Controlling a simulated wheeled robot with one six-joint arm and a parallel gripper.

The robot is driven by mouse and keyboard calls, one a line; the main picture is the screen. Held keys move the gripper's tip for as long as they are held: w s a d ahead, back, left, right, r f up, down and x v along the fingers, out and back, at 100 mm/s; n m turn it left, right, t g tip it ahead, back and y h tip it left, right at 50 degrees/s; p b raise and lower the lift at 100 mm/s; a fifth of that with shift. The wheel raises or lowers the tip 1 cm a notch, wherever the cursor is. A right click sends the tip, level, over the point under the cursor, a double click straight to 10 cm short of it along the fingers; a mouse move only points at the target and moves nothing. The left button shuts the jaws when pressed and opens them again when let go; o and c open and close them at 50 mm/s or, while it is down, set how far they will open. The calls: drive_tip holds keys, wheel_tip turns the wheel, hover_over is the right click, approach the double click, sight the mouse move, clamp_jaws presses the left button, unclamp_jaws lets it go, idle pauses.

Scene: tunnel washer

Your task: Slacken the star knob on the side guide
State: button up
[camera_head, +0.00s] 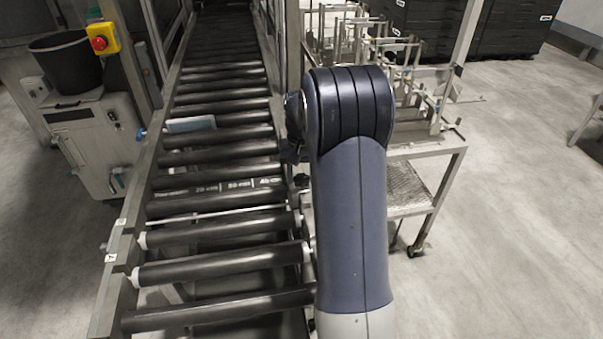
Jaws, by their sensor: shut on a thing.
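A roller conveyor (222,203) runs away from me. My gripper (291,152) shows only as a small dark part below my wrist, left of my large blue-grey arm link. It is shut on what seems to be the star knob at the right edge. The fingertips, the grip and most of the side guide are hidden or too small to tell.
A pale block (190,124) sits at the conveyor's left side, near a blue knob (141,134). A red emergency stop on a yellow box (101,38) stands at upper left. A metal cart (408,190) stands close on the right.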

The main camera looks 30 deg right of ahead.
sight(302, 178)
drive_tip(key=shift+n, duration=1.1)
drive_tip(key=o, duration=1)
drive_tip(key=shift+c, duration=0.2)
drive_tip(key=shift+r, duration=0.1)
wheel_tip(302, 178, up, 11)
drive_tip(key=b, duration=0.1)
drive_tip(key=shift+f, duration=0.2)
